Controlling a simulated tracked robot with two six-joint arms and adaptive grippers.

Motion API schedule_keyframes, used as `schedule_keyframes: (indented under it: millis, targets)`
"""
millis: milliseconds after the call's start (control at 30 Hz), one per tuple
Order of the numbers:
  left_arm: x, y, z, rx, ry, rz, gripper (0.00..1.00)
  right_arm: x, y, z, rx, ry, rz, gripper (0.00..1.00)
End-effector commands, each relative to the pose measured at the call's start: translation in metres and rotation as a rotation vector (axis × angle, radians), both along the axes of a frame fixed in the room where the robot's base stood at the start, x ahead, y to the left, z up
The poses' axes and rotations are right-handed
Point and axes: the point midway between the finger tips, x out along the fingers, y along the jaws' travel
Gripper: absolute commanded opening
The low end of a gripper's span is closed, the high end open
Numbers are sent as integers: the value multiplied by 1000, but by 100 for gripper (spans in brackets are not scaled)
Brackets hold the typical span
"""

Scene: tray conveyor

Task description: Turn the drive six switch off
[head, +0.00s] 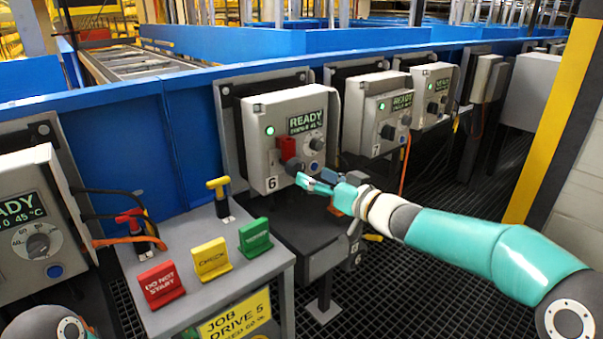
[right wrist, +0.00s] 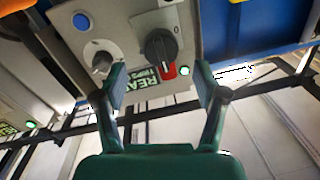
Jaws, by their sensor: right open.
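The drive six box (head: 258,150) is a grey cabinet marked 6, with a lit green lamp and a screen reading READY. Its switch (head: 288,148) shows red in the head view. In the right wrist view the switch (right wrist: 158,46) is a dark rotary handle with a red part, beside the screen (right wrist: 146,88) and lit green lamp (right wrist: 184,71). My right gripper (head: 316,182) is open and empty at the box's lower right. In the right wrist view its fingers (right wrist: 160,88) are spread, with the switch beyond the gap between them. My left gripper is out of view.
Box 7 (head: 372,142) and another box (head: 420,97) stand to the right; one more (head: 22,225) is at left. A grey stand (head: 222,232) in front holds red, yellow and green signs. A yellow-black post (head: 556,110) is at right. Dark grating covers the floor.

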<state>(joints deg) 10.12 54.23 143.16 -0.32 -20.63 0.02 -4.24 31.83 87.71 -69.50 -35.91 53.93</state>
Motion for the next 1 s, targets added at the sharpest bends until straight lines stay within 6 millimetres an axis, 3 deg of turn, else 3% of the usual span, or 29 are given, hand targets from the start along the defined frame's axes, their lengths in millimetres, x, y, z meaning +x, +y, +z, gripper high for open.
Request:
schedule_keyframes:
  millis: [100, 300, 700, 767, 1000]
  targets:
    - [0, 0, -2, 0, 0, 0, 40, 17, 16, -1, 0, -1, 2, 72]
    - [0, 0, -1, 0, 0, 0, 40, 34, 28, 0, -1, 0, -1, 72]
    - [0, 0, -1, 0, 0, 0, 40, 39, 32, 0, 0, 2, -2, 72]
    - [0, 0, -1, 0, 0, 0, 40, 39, 32, 0, 0, 2, -2, 65]
    - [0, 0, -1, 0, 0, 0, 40, 39, 32, 0, 0, 0, -2, 25]
